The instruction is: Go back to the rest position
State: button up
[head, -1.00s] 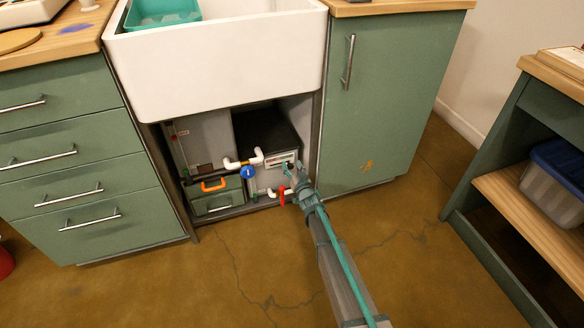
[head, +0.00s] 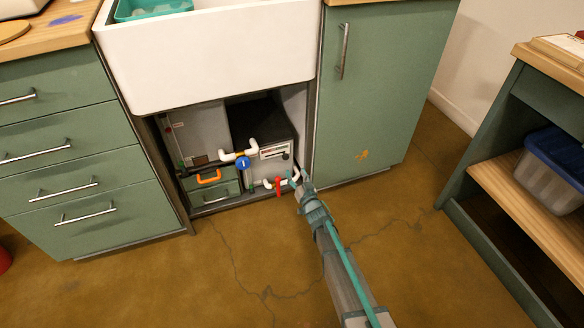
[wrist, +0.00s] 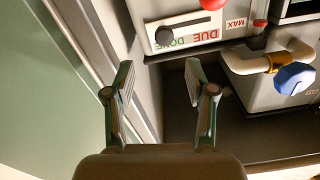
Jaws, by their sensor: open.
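My gripper (head: 296,176) is at the lower right of the open space under the sink, in front of the pipework. In the wrist view my gripper (wrist: 160,82) is open, with its two fingers apart and nothing between them. Past the fingers in that view is a pale panel (wrist: 185,35) with a black knob and the words DUE and DONE, and a dark gap below it. My arm reaches in from the lower right of the head view.
A blue-handled valve (head: 243,163), a red-handled valve (head: 278,186) and white pipes sit left of my gripper. A green toolbox (head: 212,187) stands further left. The green cabinet door (head: 380,100) is close on the right. The floor (head: 250,270) in front is clear.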

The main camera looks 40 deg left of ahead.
jog(key=shift+s+d, duration=0.3)
jog(key=shift+d, duration=0.35)
